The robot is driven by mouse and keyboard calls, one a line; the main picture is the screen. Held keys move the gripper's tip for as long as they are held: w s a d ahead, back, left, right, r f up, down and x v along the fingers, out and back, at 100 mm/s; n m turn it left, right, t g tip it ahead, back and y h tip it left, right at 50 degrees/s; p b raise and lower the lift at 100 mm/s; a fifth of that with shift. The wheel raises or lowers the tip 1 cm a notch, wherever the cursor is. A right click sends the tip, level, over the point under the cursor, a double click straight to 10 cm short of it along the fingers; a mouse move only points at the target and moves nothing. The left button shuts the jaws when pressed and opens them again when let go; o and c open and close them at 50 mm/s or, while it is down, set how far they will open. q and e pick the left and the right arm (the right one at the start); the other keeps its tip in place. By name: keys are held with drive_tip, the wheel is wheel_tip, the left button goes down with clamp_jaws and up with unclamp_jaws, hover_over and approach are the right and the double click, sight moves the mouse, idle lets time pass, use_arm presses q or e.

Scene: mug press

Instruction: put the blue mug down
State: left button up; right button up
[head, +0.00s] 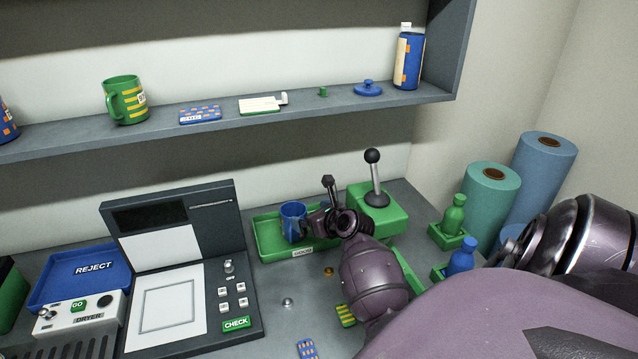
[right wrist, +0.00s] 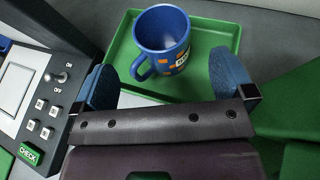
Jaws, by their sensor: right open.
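The blue mug (head: 292,222) stands upright in the green tray (head: 264,238) behind the work table's middle. In the right wrist view the mug (right wrist: 162,36) has orange patches and a white label, and its handle points to the lower left, toward my gripper. The tray (right wrist: 222,38) shows around it. My right gripper (head: 313,222) is beside the mug, on its right in the head view. In the right wrist view the fingers (right wrist: 166,84) are spread wide, with nothing held between them; the mug is just beyond them. My left gripper is not in view.
The press panel with its CHECK button (head: 236,324) is left of the tray. A green lever box (head: 378,211) stands to its right. Small green (head: 453,215) and blue (head: 462,257) bottles are further right. A shelf (head: 220,122) runs above.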

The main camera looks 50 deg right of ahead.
drive_tip(key=shift+v, duration=1.5)
drive_tip(key=shift+f, duration=0.1)
